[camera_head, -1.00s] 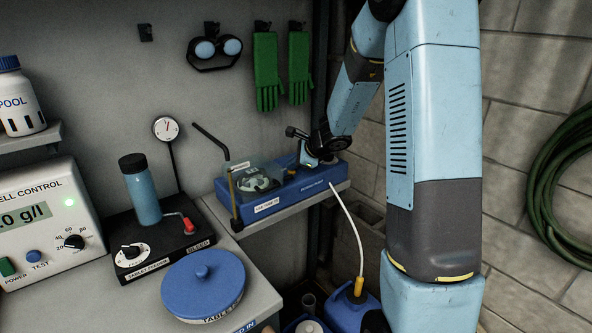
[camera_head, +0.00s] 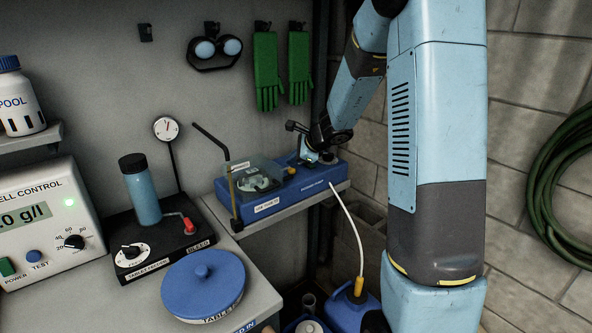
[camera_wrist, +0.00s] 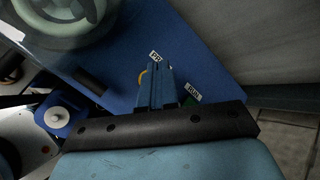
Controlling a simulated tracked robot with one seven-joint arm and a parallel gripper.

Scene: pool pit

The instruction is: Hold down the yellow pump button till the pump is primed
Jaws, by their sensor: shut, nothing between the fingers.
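The blue dosing pump (camera_head: 285,193) sits on a small shelf against the wall, its clear-covered rotor at the left end. My gripper (camera_head: 307,160) is over the pump's top, right of the rotor. In the wrist view my gripper (camera_wrist: 157,72) is shut and empty, with its fingertips at a small label on the blue top. A yellow rim of the pump button (camera_wrist: 142,77) shows just left of the fingers, which hide most of it. I cannot tell whether it is pressed in.
A white hose (camera_head: 350,222) runs from the pump down to a blue canister (camera_head: 352,305). A bent dark pipe (camera_head: 211,141) stands left of the pump. The tablet feeder (camera_head: 145,200) and a blue lid (camera_head: 203,285) are on the bench at left.

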